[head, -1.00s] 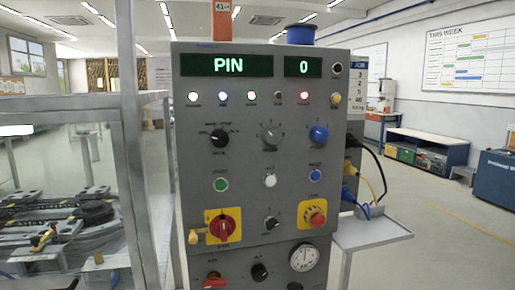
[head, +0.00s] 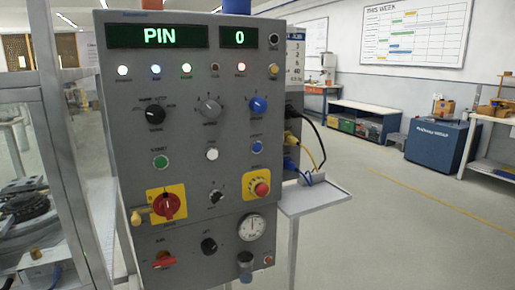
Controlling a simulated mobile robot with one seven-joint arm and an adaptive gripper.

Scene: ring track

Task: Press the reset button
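A grey control panel (head: 185,105) stands upright in front of me, with lit displays reading "PIN" and "0". In its middle row are a green button (head: 161,161), a white button (head: 212,154) and a blue button (head: 257,146). The small labels above them are too blurred to read for sure, so I cannot confirm which is the reset button; the blue one is a likely match. A red mushroom button (head: 261,189) on a yellow plate sits below the blue one. My gripper is not in view.
A blue knob (head: 258,105) sits above the blue button, and a red rotary switch (head: 166,206) is lower left. A small side shelf (head: 318,196) and plugged cables (head: 306,145) stick out at the panel's right. A metal-framed enclosure (head: 60,170) stands left. Floor at right is clear.

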